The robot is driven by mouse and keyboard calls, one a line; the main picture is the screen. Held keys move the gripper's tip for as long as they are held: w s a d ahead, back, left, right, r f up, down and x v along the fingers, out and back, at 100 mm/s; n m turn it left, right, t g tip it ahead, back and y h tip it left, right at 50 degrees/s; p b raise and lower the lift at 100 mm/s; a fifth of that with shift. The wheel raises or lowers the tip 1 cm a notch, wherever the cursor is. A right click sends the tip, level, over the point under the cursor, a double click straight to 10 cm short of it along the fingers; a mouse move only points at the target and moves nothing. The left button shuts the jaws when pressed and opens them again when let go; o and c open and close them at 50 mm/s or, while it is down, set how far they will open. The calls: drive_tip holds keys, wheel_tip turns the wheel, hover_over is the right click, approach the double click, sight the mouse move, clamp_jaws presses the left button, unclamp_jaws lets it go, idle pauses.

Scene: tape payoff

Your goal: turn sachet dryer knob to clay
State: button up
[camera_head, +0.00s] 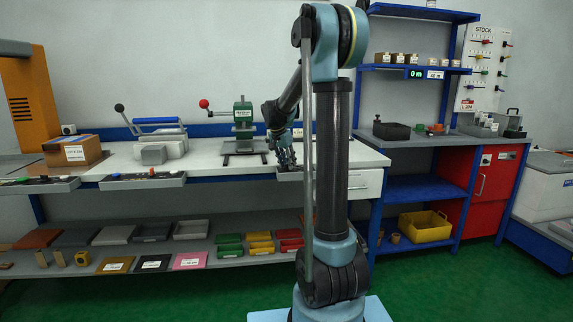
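My gripper (286,158) points down at the front edge of the white bench, just above a grey control panel (288,176). The gripper and my arm cover much of that panel. I cannot make out a knob or a clay mark there, nor whether the gripper touches anything. Its fingers are too small and dark to tell open from shut. Two more grey control panels, a middle one (120,183) and a left one (60,186), carry small coloured controls. No label that I can read names a sachet dryer.
A blue-handled machine (160,135) and a cardboard box (75,152) stand further left. Blue shelving (428,188) and a red cabinet (490,185) are at right. The green floor is clear in front.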

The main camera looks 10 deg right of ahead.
clamp_jaws()
idle(0.3)
idle(0.4)
drive_tip(key=n, duration=0.2)
drive_tip(key=n+t+y, duration=0.1)
drive_tip(key=n, duration=0.1)
drive_tip(key=shift+s+d+n+y, duration=0.2)
drive_tip(key=shift+n+y, duration=0.1)
drive_tip(key=shift+n, duration=0.1)
drive_tip(key=n+y, duration=0.1)
drive_tip(key=n, duration=0.3)
drive_tip(key=shift+d+n+y, duration=0.15)
drive_tip(key=shift+n+y, duration=0.15)
drive_tip(key=shift+y, duration=0.1)
drive_tip(key=n, duration=0.2)
drive_tip(key=n+y, duration=0.1)
drive_tip(key=n, duration=0.1)
drive_tip(key=shift+w+d+y, duration=0.1)
drive_tip(key=shift+y, duration=0.2)
drive_tip(key=shift+n+g+y, duration=0.5)
drive_tip(key=shift+n+y, duration=0.1)
drive_tip(key=shift+n, duration=1.6)
drive_tip(key=shift+f, duration=0.1)
